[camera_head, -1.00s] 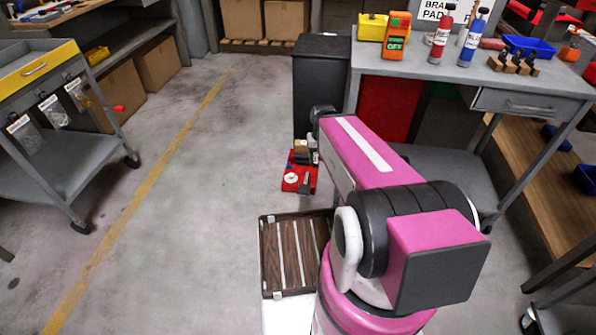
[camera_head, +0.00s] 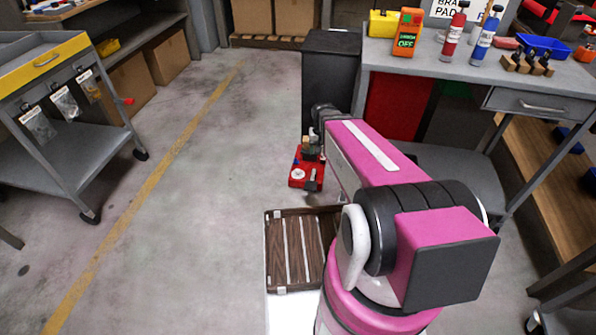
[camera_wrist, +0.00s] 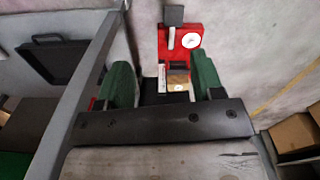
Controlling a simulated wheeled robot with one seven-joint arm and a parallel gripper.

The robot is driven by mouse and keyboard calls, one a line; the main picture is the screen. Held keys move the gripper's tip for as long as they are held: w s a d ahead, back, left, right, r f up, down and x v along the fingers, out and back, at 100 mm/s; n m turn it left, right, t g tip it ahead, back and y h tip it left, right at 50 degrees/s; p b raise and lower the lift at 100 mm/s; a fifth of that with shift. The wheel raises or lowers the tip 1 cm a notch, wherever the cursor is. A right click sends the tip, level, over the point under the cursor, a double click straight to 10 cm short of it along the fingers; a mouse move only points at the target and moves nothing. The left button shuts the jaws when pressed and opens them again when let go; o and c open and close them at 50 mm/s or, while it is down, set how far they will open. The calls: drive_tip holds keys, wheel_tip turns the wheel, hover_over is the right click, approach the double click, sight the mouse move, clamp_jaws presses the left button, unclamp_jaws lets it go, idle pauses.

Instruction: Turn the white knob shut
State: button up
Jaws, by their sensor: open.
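A red unit (camera_head: 294,183) shows low beyond my arm, with a white round piece (camera_head: 298,174) on its face. In the wrist view the red unit (camera_wrist: 163,46) lies beyond the fingertips, with the white round piece (camera_wrist: 191,40) on its right side and a dark grey block on a light stem at its top. I cannot tell whether the round piece is the knob or a dial. My gripper (camera_wrist: 163,82) is open, its green-padded fingers apart. A tan piece (camera_wrist: 178,80) and a white labelled piece show between them; I see no grip on either.
A dark bin (camera_head: 331,75) and a grey workbench (camera_head: 465,70) with bottles and tools stand beyond and right of my arm. A grey trolley (camera_head: 75,155) is at left. A slatted wooden tray (camera_head: 272,250) is near my base. The floor left of centre is clear.

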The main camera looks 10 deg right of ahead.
drive_tip(key=w+a+f+m, duration=0.2)
drive_tip(key=w+a+f, duration=0.1)
drive_tip(key=w+f, duration=1.2)
drive_tip(key=m, duration=0.3)
approach(298, 170)
wheel_tip(298, 170, down, 9)
drive_tip(key=shift+s+f, duration=0.1)
drive_tip(key=shift+s, duration=0.05)
drive_tip(key=c, duration=0.9)
